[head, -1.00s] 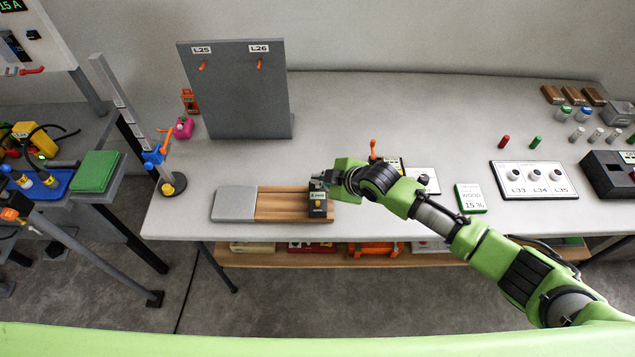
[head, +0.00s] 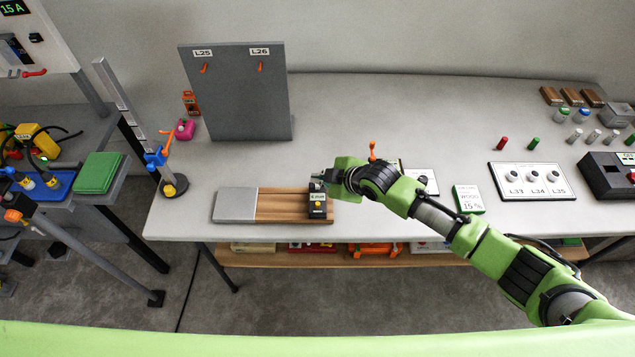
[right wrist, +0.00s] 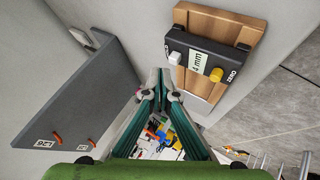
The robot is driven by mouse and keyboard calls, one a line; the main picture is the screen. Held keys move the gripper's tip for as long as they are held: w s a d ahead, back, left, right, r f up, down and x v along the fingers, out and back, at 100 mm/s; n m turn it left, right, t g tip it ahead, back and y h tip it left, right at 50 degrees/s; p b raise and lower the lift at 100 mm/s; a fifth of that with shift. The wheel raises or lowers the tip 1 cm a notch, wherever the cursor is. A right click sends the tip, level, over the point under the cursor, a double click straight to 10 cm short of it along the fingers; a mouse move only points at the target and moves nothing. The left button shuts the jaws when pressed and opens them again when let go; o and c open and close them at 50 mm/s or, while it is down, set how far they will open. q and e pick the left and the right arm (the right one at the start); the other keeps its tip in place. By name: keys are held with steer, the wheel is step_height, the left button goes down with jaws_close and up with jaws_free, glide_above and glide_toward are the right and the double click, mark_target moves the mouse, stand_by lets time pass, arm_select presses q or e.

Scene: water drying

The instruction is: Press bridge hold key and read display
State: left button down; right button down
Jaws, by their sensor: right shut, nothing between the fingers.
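The bridge gauge (head: 318,208), a small black block, sits across the right part of a ribbed wooden board (head: 285,206). It also shows in the right wrist view (right wrist: 236,63), with a white key (right wrist: 175,57), a yellow knob (right wrist: 216,75) by the word ZERO, and a pale display (right wrist: 197,65). The display's visible end reads "4 mm"; I cannot make out any digits before it. My right gripper (head: 318,183) is shut and empty at the gauge's far edge. In the right wrist view its fingertips (right wrist: 163,82) are close by the white key; contact is unclear. My left gripper is not in view.
A grey upright panel (head: 235,95) with two orange hooks stands behind the board. A pole stand (head: 172,186) is at the table's left. A moisture card (head: 469,198) and the L33–L35 panel (head: 536,184) lie right of my arm. The table behind my arm is mostly clear.

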mark_target(319, 191)
step_height(319, 191, up, 6)
steer(key=p, duration=0.5)
steer(key=shift+s, duration=0.1)
stand_by(0.8)
